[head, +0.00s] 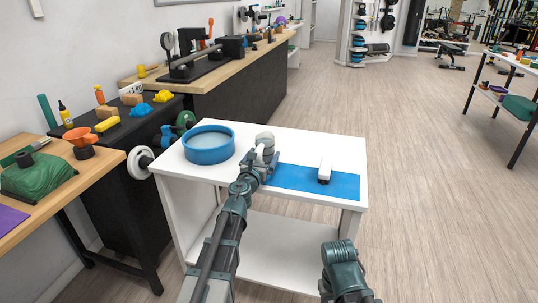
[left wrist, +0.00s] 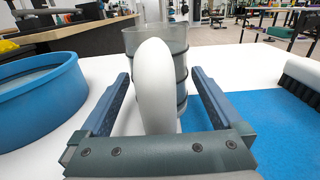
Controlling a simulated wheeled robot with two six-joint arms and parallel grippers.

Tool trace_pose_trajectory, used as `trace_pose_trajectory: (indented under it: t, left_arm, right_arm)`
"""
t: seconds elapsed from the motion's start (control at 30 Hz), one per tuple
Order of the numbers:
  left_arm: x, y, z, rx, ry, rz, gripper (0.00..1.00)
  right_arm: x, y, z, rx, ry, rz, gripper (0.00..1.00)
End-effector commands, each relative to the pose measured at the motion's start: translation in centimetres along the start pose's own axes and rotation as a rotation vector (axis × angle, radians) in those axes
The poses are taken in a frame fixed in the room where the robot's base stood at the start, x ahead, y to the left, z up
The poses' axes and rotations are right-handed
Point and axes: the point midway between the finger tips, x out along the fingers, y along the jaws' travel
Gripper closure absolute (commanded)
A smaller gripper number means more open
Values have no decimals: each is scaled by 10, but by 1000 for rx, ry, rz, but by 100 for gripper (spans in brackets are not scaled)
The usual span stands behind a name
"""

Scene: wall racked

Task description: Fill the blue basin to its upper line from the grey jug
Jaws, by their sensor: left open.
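The blue basin (head: 209,157) stands on the left of the white table; its near side shows in the left wrist view (left wrist: 38,115). Its inside looks grey, and I cannot make out a line or a water level. The grey jug (head: 265,138) stands upright right of the basin, partly hidden by my left gripper. In the left wrist view the jug (left wrist: 181,60) is straight ahead, its pale handle (left wrist: 155,90) toward me. My left gripper (left wrist: 160,78) is open, with a finger on each side of the handle and gaps showing. My right gripper is out of view.
A blue mat (head: 300,183) lies at the table's (head: 325,146) front right with a white brush (head: 324,170) on it. The back right of the tabletop is bare. Dumbbells (head: 184,122) sit close beyond the basin. A bench with a green bag (head: 38,175) is at left.

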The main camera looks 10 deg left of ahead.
Motion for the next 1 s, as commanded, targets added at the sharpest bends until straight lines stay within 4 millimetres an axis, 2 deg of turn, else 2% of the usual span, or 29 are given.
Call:
trace_pose_trajectory:
  t: [0.17, 0.63, 1.0]
  left_arm:
    - [-1, 0, 0, 0, 0, 0, 2]
    - [-1, 0, 0, 0, 0, -1, 86]
    - [-1, -1, 5, 0, 0, -1, 86]
  right_arm:
    - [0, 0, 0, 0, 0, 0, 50]
    - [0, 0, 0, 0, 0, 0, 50]
    - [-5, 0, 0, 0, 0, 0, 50]
